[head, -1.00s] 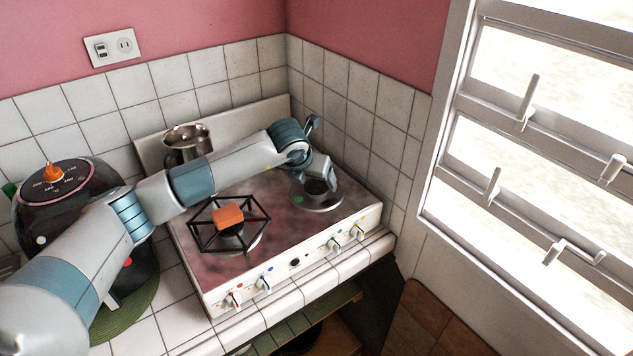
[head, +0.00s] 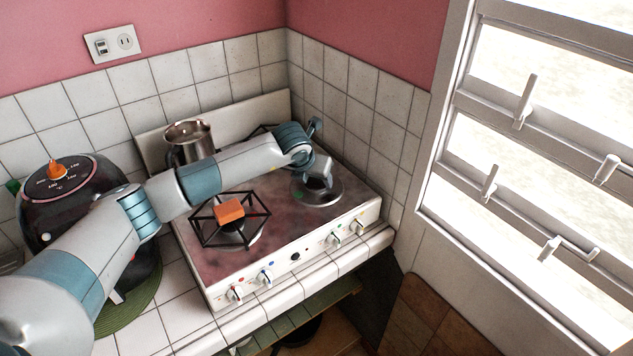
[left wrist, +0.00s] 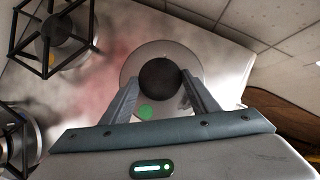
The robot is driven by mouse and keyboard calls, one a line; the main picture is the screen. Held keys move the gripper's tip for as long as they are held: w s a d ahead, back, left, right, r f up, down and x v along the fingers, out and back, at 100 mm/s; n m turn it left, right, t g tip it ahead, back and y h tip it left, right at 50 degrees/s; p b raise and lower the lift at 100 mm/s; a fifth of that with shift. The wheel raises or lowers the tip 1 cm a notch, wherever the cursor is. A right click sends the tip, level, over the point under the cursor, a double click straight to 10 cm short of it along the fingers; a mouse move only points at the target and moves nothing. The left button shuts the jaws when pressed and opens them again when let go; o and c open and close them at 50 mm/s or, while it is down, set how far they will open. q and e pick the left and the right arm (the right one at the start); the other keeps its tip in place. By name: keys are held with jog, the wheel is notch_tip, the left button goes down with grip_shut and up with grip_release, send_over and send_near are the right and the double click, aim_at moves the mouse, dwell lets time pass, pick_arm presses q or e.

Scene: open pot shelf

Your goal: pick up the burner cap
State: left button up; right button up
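The burner cap (left wrist: 158,78) is a dark round disc over the pale metal burner plate (left wrist: 133,65) in the left wrist view. In the head view, my left gripper (head: 316,183) points down over the right burner plate (head: 330,197) and mostly hides the cap. The left wrist view shows my left gripper (left wrist: 160,80) with its fingers apart, one on each side of the cap. I cannot tell whether either finger touches it. My right gripper is in neither view.
The stove (head: 270,248) has a black grate (head: 262,201) on its left burner, with an orange block (head: 229,210) on it. A metal pot (head: 190,146) stands behind. A dark appliance (head: 70,205) is at left. Tiled walls bound the back and right. A green spot (left wrist: 145,112) lies beside the cap.

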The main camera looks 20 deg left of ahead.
aim_at(316, 184)
pick_arm(q)
jog(key=shift+r, duration=0.1)
jog(key=shift+r+b, duration=0.8)
jog(key=shift+b, duration=0.1)
jog(key=shift+d+r+b, duration=0.2)
jog(key=shift+r+b, duration=0.75)
jog(key=shift+r, duration=0.15)
jog(key=s+d+r+b, duration=0.3)
jog(key=d+r+b, duration=0.2)
jog(key=d, duration=0.5)
jog(key=shift+s+d+r, duration=0.3)
jog(key=shift+d+r, duration=0.1)
jog(key=shift+r, duration=0.65)
